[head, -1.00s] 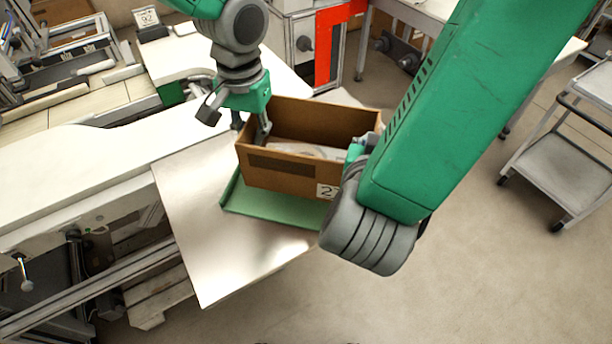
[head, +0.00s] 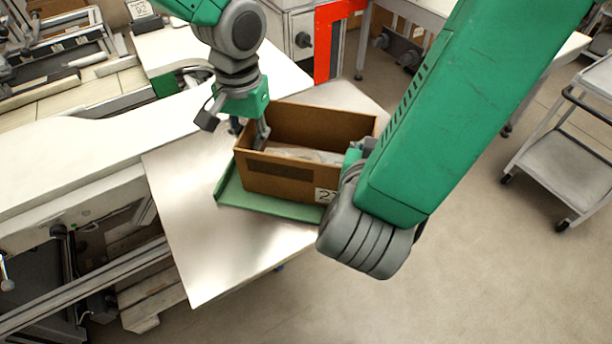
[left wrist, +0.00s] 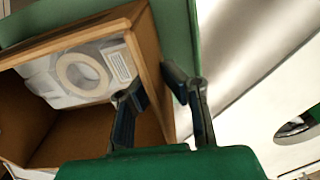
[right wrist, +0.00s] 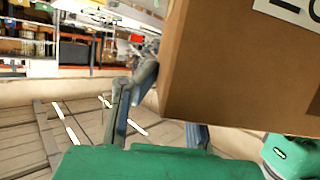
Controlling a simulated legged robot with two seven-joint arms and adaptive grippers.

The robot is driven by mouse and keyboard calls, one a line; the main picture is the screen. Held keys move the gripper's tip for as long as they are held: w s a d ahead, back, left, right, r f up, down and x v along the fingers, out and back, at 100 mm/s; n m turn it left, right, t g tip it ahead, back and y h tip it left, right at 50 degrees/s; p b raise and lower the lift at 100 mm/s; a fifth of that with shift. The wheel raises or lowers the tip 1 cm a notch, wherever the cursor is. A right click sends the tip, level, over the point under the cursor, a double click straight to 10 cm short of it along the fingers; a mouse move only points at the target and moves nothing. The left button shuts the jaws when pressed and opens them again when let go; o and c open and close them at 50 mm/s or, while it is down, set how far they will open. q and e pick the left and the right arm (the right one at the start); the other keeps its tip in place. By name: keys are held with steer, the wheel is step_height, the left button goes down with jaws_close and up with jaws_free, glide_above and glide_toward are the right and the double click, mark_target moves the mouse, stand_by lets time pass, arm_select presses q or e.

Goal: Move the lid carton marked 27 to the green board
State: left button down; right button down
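The brown open-topped carton (head: 282,186) is over the green board (head: 256,205) on the metal table. Its label shows a 2 and part of another digit, beside my right arm. I cannot tell whether its base touches the board. Flat packs with a ring shape (left wrist: 82,75) lie inside. My left gripper (head: 256,139) is shut on the carton's left wall, one finger inside and one outside; the left wrist view shows this wall between the fingers (left wrist: 158,85). My right gripper (right wrist: 165,95) is at the opposite wall and looks shut on it; one finger is partly hidden behind the carton.
The metal table (head: 190,235) has bare space left and in front of the board. A white counter (head: 90,160) adjoins it at left. A grey trolley (head: 565,165) stands at the right, with clear floor between. A sign marked 182 (head: 140,10) stands at the back left.

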arm_select(q)
steer(key=c, duration=1.8)
jaws_free()
steer(key=shift+s+a+f, duration=0.1)
steer(key=shift+a+f, duration=0.1)
steer(key=shift+a, duration=0.25)
arm_select(e)
steer(key=c, duration=1.8)
jaws_free()
steer(key=shift+a, duration=0.2)
arm_select(q)
steer(key=shift+o, duration=0.4)
steer(key=shift+a, duration=0.4)
arm_select(e)
steer(key=shift+o, duration=0.4)
steer(key=shift+a, duration=0.6)
arm_select(q)
steer(key=shift+d+r, duration=0.3)
steer(key=shift+r, duration=0.05)
arm_select(e)
steer(key=shift+d, duration=0.8)
steer(key=shift+a, duration=0.7)
steer(key=shift+s+a, duration=0.1)
steer(key=shift+s, duration=0.1)
arm_select(q)
step_height(320, 180, up, 11)
steer(key=a, duration=0.1)
arm_select(e)
steer(key=v, duration=0.7)
steer(key=shift+a, duration=0.25)
